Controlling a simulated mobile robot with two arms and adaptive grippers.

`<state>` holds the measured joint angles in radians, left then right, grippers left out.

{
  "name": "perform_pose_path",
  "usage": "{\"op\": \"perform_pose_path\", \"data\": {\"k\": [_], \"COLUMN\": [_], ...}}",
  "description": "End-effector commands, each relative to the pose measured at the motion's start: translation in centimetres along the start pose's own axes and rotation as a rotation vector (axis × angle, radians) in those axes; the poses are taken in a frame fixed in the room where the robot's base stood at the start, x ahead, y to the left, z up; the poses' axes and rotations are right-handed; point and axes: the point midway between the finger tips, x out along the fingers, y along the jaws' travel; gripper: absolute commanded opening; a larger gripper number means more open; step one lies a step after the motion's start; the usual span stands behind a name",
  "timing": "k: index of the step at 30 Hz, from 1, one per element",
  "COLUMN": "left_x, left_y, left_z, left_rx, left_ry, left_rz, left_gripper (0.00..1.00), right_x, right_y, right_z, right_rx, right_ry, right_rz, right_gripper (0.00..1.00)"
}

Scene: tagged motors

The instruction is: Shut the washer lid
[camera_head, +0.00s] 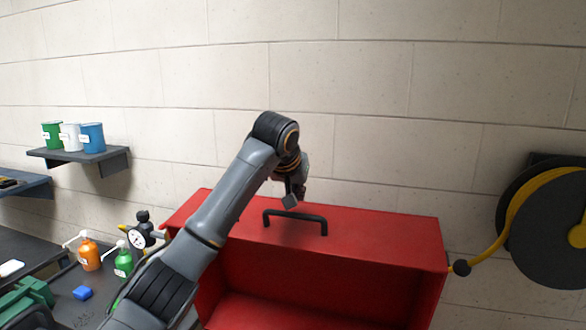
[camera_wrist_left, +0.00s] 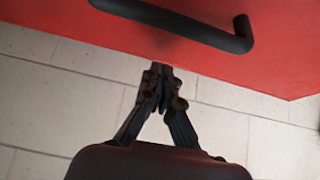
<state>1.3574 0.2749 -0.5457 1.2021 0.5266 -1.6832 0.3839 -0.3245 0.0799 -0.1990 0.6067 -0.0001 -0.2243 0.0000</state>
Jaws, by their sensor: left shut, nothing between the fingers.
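The red washer (camera_head: 400,290) stands against the wall, its lid (camera_head: 380,235) raised, with the shaded hollow inside facing me. A black bar handle (camera_head: 322,222) is fixed on the lid's upper face. My left gripper (camera_head: 292,200) is shut and empty, just above and behind the left part of the handle; I cannot tell whether it touches the lid. In the left wrist view, its closed fingertips (camera_wrist_left: 160,72) are at the red lid's edge (camera_wrist_left: 285,75), apart from the handle (camera_wrist_left: 215,38). My right gripper is not in view.
A hose reel (camera_head: 545,235) with a yellow hose hangs at the right. A shelf (camera_head: 80,158) holds three cans.

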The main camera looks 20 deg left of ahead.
Motion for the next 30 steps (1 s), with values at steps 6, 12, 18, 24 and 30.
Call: {"op": "perform_pose_path", "data": {"k": [6,12,18,24,30], "left_x": [-0.7,-1.1,-1.2,-1.2,-1.0], "left_y": [-0.1,-0.1,0.0,0.0,-0.2], "left_z": [2.0,3.3,3.8,3.8,3.9], "left_rx": [0.002,0.001,0.0,0.0,0.0], "left_ry": [0.001,0.0,0.0,0.001,0.01], "left_rz": [-0.001,-0.001,0.0,0.0,0.0], "left_gripper": [0.0,0.0,0.0,0.0,0.0], "right_x": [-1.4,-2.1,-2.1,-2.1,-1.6], "right_y": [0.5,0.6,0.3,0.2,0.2], "right_z": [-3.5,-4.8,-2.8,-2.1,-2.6], "right_rx": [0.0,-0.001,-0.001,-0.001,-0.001], "right_ry": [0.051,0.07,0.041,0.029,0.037], "right_rz": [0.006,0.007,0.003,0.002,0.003], "right_gripper": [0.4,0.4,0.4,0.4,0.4]}}
